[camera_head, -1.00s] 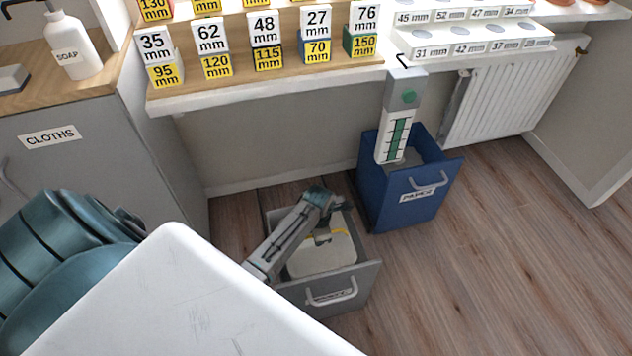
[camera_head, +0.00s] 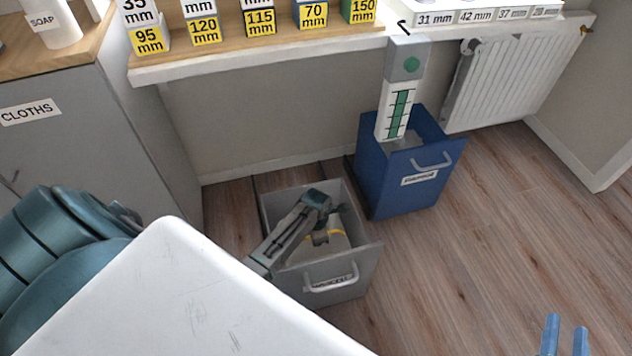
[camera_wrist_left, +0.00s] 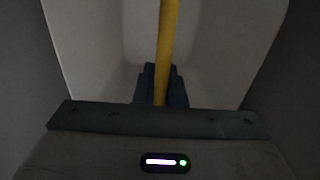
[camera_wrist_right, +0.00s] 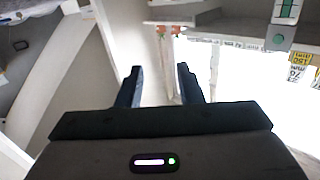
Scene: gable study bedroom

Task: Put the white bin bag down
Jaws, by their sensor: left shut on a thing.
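The white bin bag (camera_head: 336,247) is inside the open grey bin drawer (camera_head: 357,276), partly hidden by my left arm and the drawer front. Its yellow tie (camera_head: 318,239) shows at the top. My left gripper (camera_head: 322,232) reaches down into the drawer. In the left wrist view the gripper (camera_wrist_left: 160,82) is shut on the yellow tie (camera_wrist_left: 167,45), with the pale bag (camera_wrist_left: 215,60) beneath. I cannot tell whether the bag touches the drawer's floor. My right gripper (camera_head: 566,322) is empty at the lower right; its fingers stand apart in the right wrist view (camera_wrist_right: 159,78).
A blue bin drawer (camera_head: 415,195) with a white and green gauge (camera_head: 397,108) stands right of the grey one. A shelf with number blocks (camera_head: 260,22) is above. A cloths cabinet (camera_head: 75,150) is left, a radiator (camera_head: 515,75) right. The wooden floor (camera_head: 500,220) is clear.

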